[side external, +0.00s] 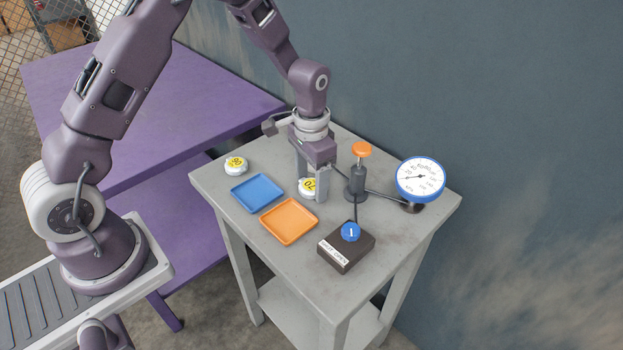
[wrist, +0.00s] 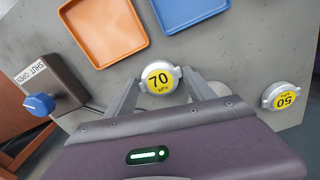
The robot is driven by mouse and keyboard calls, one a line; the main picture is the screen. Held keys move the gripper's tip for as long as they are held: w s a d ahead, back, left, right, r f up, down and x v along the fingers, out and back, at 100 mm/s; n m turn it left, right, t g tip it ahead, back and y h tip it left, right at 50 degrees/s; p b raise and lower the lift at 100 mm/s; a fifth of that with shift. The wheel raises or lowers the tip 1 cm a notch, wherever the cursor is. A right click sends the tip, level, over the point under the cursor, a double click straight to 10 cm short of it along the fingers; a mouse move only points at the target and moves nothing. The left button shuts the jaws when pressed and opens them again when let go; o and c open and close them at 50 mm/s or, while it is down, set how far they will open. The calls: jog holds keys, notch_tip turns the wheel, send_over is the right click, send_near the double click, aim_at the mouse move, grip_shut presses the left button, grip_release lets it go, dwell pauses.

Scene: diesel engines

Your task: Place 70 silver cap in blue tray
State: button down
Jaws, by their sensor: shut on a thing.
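The silver cap marked 70 (side external: 308,187) has a yellow label and sits between the fingers of my gripper (side external: 312,188). In the wrist view the 70 cap (wrist: 160,80) shows between the two fingertips, and my gripper (wrist: 161,88) is shut on it. The cap is at or close to the grey table top; I cannot tell whether it touches. The blue tray (side external: 257,192) lies flat and empty, left of my gripper in the side view. It shows in part at the top of the wrist view (wrist: 188,12).
An orange tray (side external: 289,221) lies beside the blue one, empty. Another yellow-labelled silver cap (side external: 235,165) stands near the table's left edge. Right of my gripper are an orange-knobbed post (side external: 357,180), a dial gauge (side external: 420,179) and a dark box with a blue knob (side external: 346,250).

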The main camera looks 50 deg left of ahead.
aim_at(312, 185)
jog(key=shift+c, duration=1.8)
grip_release()
jog(key=shift+f, duration=0.1)
notch_tip(312, 185, up, 12)
jog(key=s+r+n+t, duration=0.1)
jog(key=s+r+t, duration=0.1)
jog(key=s+r, duration=0.5)
jog(key=s+d+r+t, duration=0.1)
jog(key=s+r+t, duration=0.1)
jog(key=s+r, duration=0.4)
jog(key=s, duration=0.5)
jog(key=shift+s+d+r+n, duration=0.2)
jog(key=shift+s+r+n, duration=0.1)
jog(key=shift+r+n, duration=0.1)
jog(key=shift+n+t, duration=0.3)
jog(key=shift+t, duration=0.5)
jog(key=s, duration=0.4)
jog(key=s+f, duration=0.1)
jog(key=s, duration=0.1)
jog(key=shift+s+d+f, duration=0.1)
jog(key=shift+s, duration=0.2)
jog(key=shift+c, duration=1.2)
jog(key=shift+s, duration=0.1)
jog(key=shift+c, duration=0.7)
